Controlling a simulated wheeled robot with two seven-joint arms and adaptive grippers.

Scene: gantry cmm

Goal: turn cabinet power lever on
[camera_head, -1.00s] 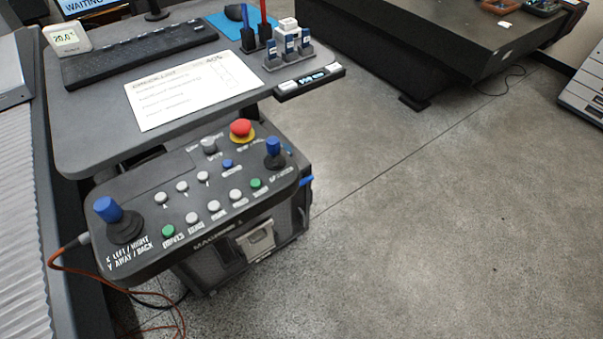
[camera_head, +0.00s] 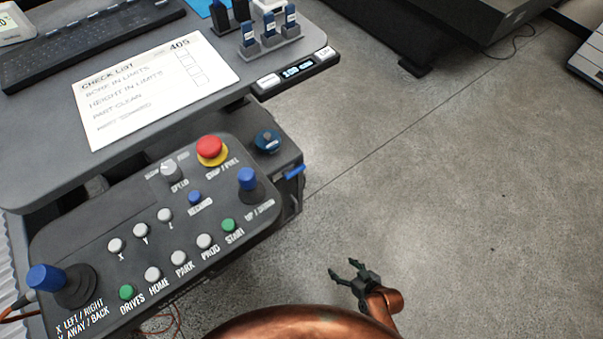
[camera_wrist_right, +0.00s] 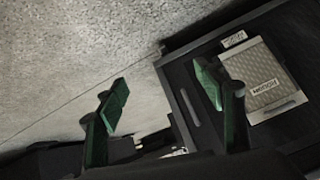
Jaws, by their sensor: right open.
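The dark cabinet (camera_head: 284,155) stands under the desk and behind the control panel. A small blue lever (camera_head: 294,171) sticks out from its right side. A round blue knob (camera_head: 268,140) sits on its top; I cannot tell from its label which is the power control. My right gripper (camera_head: 344,269) is open and empty, over the floor to the right of and below the cabinet in the head view. In the right wrist view its green fingers (camera_wrist_right: 162,95) stand apart, with the dark cabinet side (camera_wrist_right: 185,105) behind. My left gripper is not in view.
The control panel (camera_head: 110,215) carries a red stop button (camera_head: 210,148), buttons and blue joysticks. The desk (camera_head: 150,150) overhangs the cabinet and holds a checklist (camera_head: 155,88). A light grille plate (camera_wrist_right: 262,80) shows on the cabinet. The floor (camera_head: 440,190) at right is clear.

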